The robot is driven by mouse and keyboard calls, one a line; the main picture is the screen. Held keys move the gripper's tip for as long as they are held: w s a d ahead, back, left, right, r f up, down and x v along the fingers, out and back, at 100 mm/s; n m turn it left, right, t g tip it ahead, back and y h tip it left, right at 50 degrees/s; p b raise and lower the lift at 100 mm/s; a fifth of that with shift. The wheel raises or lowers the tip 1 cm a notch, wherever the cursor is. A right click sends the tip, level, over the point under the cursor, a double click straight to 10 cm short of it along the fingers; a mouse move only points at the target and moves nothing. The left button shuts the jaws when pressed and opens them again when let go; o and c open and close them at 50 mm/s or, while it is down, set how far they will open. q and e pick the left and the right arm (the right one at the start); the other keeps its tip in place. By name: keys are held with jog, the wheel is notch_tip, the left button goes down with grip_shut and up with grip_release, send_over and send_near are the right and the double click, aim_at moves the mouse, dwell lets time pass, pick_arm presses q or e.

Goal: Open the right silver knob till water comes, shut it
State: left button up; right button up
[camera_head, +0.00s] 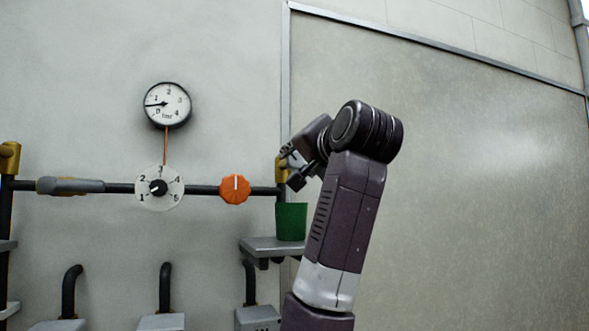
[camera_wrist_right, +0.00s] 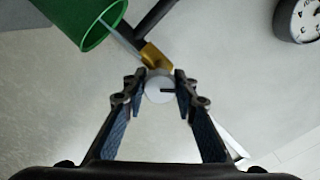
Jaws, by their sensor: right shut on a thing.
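The right silver knob (camera_wrist_right: 159,88) shows as a round pale disc with a dark mark in the right wrist view. It sits on a brass valve (camera_wrist_right: 155,57) on the dark pipe. My right gripper (camera_wrist_right: 159,86) is shut on the knob, with a fingertip at each side. In the head view my right gripper (camera_head: 291,172) is at the valve and hides the knob. A green cup (camera_head: 291,222) stands below the valve. In the wrist view a thin pale streak (camera_wrist_right: 122,38), which looks like water, runs from the valve into the cup's mouth. My left gripper is not in view.
The cup stands on a grey shelf (camera_head: 262,245). Left along the pipe are an orange knob (camera_head: 235,189), a numbered dial (camera_head: 160,188) and a grey handle (camera_head: 70,186). A round gauge (camera_head: 167,105) hangs above. The wall panel (camera_head: 470,190) at right is bare.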

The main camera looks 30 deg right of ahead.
jog(key=n+b, duration=0.2)
jog(key=n, duration=0.2)
jog(key=shift+d+f+n, duration=0.1)
jog(key=shift+f+n, duration=0.05)
jog(key=shift+n, duration=0.15)
jog(key=n+b, duration=0.1)
jog(key=n, duration=0.3)
jog(key=shift+n, duration=0.3)
jog(key=shift+r+b, duration=0.2)
jog(key=shift+b, duration=0.1)
jog(key=o, duration=1.2)
jog(key=shift+s, duration=0.1)
jog(key=v, duration=1.2)
jog(key=shift+f, duration=0.1)
